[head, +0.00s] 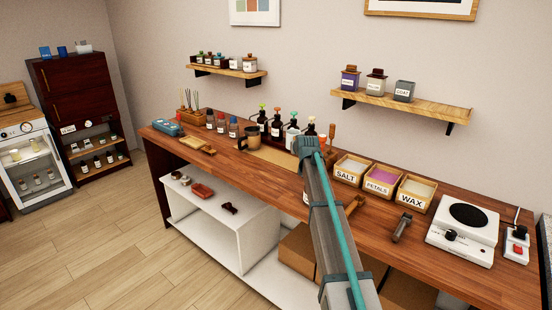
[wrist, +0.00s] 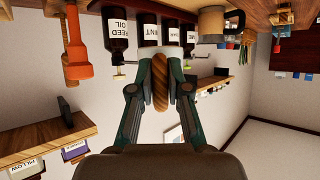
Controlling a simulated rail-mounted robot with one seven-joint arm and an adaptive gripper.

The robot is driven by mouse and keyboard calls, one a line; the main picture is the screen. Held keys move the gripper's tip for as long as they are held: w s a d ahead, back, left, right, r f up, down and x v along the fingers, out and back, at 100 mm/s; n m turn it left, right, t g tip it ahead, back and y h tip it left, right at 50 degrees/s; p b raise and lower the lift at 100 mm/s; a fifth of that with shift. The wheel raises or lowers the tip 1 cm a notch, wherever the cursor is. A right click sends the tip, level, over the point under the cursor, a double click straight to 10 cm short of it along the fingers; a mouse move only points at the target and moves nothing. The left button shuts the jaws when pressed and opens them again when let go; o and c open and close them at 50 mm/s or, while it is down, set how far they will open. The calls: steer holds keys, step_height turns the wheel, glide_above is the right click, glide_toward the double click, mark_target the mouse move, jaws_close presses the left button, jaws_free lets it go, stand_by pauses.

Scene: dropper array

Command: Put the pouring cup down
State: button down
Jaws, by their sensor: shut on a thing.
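In the wrist view my gripper (wrist: 160,88) is shut on a brown, rounded wooden piece (wrist: 160,75).
Several dropper bottles (head: 276,126) stand behind my gripper. Boxes labelled SALT (head: 346,175), PETALS (head: 377,188) and WAX (head: 411,201) and a white hot plate (head: 463,238) stand to the right. A tan mat (head: 283,158) lies beside the brown cup. Shelves (head: 440,107) hang above.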

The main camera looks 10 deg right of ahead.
mark_target(289, 147)
steer(key=w+f, duration=0.1)
steer(key=w, duration=0.1)
steer(key=w+a+f+p, duration=0.1)
steer(key=w, duration=0.2)
steer(key=w+f+p, duration=0.1)
steer(key=w, duration=0.1)
steer(key=shift+w+a, duration=0.25)
steer(key=shift+a, duration=0.1)
steer(key=w+f, duration=0.1)
steer(key=f, duration=0.1)
steer(key=w+f+p, duration=0.1)
steer(key=w+a+f+p, duration=0.1)
steer(key=w+f, duration=0.1)
steer(key=shift+f, duration=0.3)
steer(key=f, duration=0.1)
steer(key=f+p, duration=0.1)
steer(key=f, duration=0.1)
steer(key=shift+w+p, duration=0.25)
steer(key=shift+p, duration=0.05)
steer(key=shift+f, duration=0.3)
steer(key=shift+f+b, duration=0.7)
steer(key=c, duration=1.1)
jaws_free()
steer(key=shift+c, duration=0.2)
steer(key=shift+r, duration=0.1)
